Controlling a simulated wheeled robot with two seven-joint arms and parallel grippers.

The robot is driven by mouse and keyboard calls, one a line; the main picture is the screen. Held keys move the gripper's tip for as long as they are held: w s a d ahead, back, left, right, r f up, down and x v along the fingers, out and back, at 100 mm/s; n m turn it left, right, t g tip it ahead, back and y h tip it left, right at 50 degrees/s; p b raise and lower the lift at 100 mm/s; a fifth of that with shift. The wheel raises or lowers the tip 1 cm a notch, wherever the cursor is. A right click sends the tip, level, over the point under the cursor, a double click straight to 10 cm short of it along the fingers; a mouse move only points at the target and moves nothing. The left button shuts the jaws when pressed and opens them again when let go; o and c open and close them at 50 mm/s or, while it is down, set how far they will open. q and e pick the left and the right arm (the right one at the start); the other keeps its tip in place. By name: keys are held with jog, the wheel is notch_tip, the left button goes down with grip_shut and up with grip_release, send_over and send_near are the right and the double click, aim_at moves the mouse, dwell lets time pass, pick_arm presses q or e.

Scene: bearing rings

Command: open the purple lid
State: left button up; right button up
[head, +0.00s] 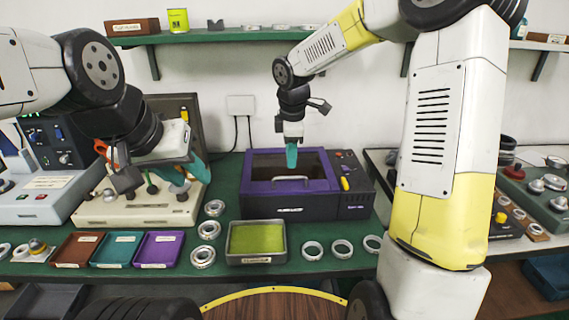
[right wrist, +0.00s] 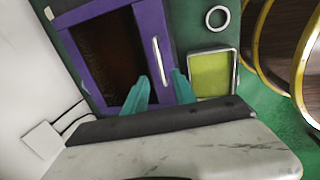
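The purple lid (head: 258,163) with its dark window lies closed on the box at the middle of the bench. Its pale bar handle (head: 291,180) runs along the front edge. In the right wrist view the purple lid (right wrist: 147,18) and the handle (right wrist: 160,62) also show. My right gripper (head: 292,156) hangs above the lid, pointing down, behind the handle in the head view. In the right wrist view my right gripper (right wrist: 160,82) has its teal fingers apart with nothing between them, the handle ahead of the gap. My left gripper (head: 157,172) is open over the beige device at left.
A tray with a green pad (head: 257,256) stands in front of the box, with bearing rings (head: 312,250) on both sides. Brown, teal and purple trays (head: 158,250) lie at front left. A control panel (head: 347,178) adjoins the lid's right side. A shelf (head: 230,36) hangs above.

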aim_at(290, 178)
jog(key=f, duration=0.3)
jog(key=w+f, duration=0.1)
jog(key=f, duration=0.3)
jog(key=shift+w, duration=0.2)
jog(key=shift+r, duration=0.1)
grip_shut()
dwell(1.0)
